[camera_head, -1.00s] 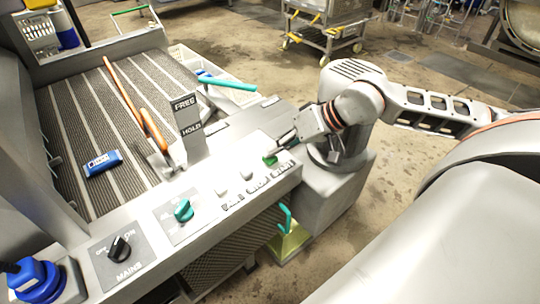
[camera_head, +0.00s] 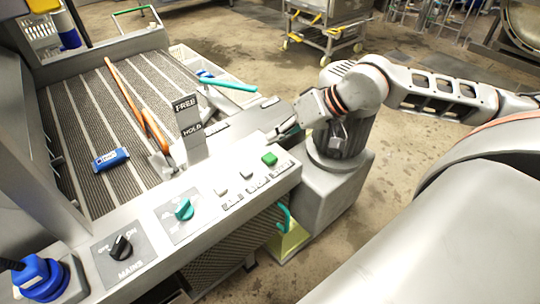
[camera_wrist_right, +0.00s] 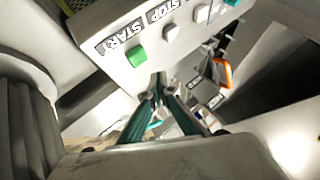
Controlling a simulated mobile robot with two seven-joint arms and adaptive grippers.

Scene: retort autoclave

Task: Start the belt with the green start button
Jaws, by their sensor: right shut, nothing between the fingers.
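The green start button (camera_head: 269,158) sits at the right end of the control panel (camera_head: 150,215), above the START label. In the right wrist view the green button (camera_wrist_right: 136,56) is in full sight, next to the START label. My right gripper (camera_head: 275,135) is shut and empty, just behind and above the button in the head view, apart from it. In the right wrist view its closed fingertips (camera_wrist_right: 158,80) are just below and to the right of the button. My left gripper is not in view. The belt (camera_head: 90,120) carries a blue block (camera_head: 110,160).
Two pale buttons (camera_head: 246,173) sit left of the green one. A teal selector knob (camera_head: 184,208) and a black MAINS knob (camera_head: 121,247) are further left. A FREE/HOLD lever plate (camera_head: 188,122) stands beside the belt. A wheeled cart (camera_head: 325,25) stands at the back.

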